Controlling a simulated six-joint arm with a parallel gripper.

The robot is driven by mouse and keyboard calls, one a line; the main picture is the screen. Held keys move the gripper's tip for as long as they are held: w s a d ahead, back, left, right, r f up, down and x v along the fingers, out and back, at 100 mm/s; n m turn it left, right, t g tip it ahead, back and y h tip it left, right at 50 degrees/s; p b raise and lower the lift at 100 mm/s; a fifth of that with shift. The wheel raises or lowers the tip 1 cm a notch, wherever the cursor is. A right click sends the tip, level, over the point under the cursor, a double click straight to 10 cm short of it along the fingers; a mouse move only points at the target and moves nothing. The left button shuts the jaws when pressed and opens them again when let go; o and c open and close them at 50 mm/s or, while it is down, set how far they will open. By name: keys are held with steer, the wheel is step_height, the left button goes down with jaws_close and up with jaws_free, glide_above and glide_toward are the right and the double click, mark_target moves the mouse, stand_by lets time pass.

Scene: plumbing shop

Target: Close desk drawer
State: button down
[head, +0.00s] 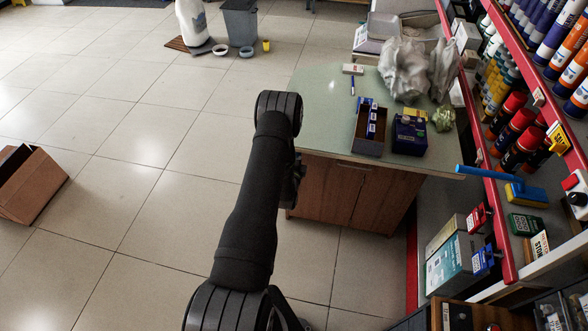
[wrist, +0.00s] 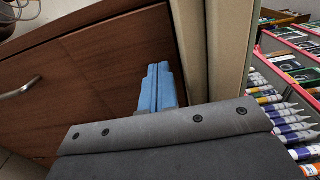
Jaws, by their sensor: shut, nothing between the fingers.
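The desk (head: 335,115) has a pale green top and a brown wooden front (head: 335,190). A thin pale handle (head: 350,167) shows on that front; a metal handle also shows at the left of the wrist view (wrist: 20,88). My gripper (wrist: 158,68) has blue fingers pressed together and empty. In the wrist view they overlap a wooden front panel (wrist: 95,85), close to the beige edge strip (wrist: 205,50); I cannot tell whether they touch. In the head view my arm hides the gripper. I cannot tell how far any drawer stands out.
An open box (head: 368,140) and a dark blue battery-like block (head: 410,135) stand on the desk, with crumpled plastic (head: 405,68) behind. A red-edged shelf (head: 490,190) with bottles and tubes stands at the right. The tiled floor (head: 120,150) left of the desk is mostly clear.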

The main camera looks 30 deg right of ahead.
steer(key=v, duration=1.2)
steer(key=s+d, duration=0.7)
steer(key=x, duration=1.3)
steer(key=shift+w+d+f, duration=0.15)
steer(key=shift+d, duration=0.25)
